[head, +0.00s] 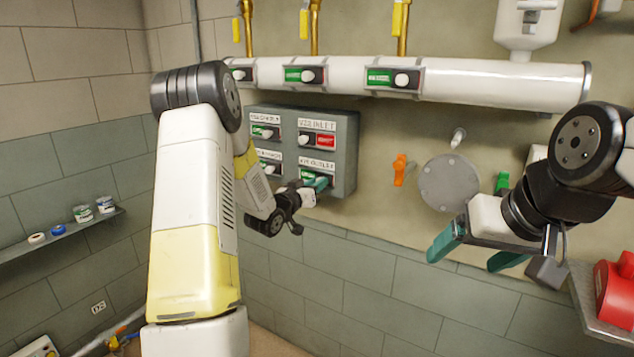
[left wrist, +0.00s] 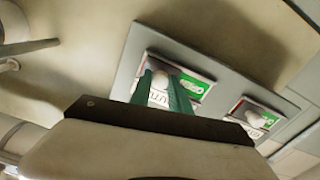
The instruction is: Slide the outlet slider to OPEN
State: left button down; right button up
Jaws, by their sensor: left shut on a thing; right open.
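A grey panel (head: 345,160) on the wall carries several labelled sliders with white knobs. My left gripper (head: 318,184) is at the panel's lower right slider, with its green fingers around the knob. In the left wrist view the fingers (left wrist: 162,95) are shut on the white slider knob (left wrist: 160,78). A green field (left wrist: 194,88) with white lettering shows beside that knob, and no red shows there. The label between the fingers is partly hidden. My right gripper (head: 477,252) is open and empty, right of the panel.
The upper right slider (head: 318,140) shows red. A white pipe (head: 480,80) with more sliders runs above the panel. An orange handle (head: 399,169), a round grey plate (head: 450,183) and a red object (head: 615,292) are to the right. A shelf (head: 60,236) is at left.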

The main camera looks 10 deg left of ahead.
pick_arm(q)
jog(key=shift+d, duration=0.2)
jog(key=c, duration=1.2)
grip_release()
jog(key=shift+s, duration=0.1)
jog(key=v, duration=0.7)
jog(key=shift+s, duration=0.35)
jog(key=shift+a, duration=0.1)
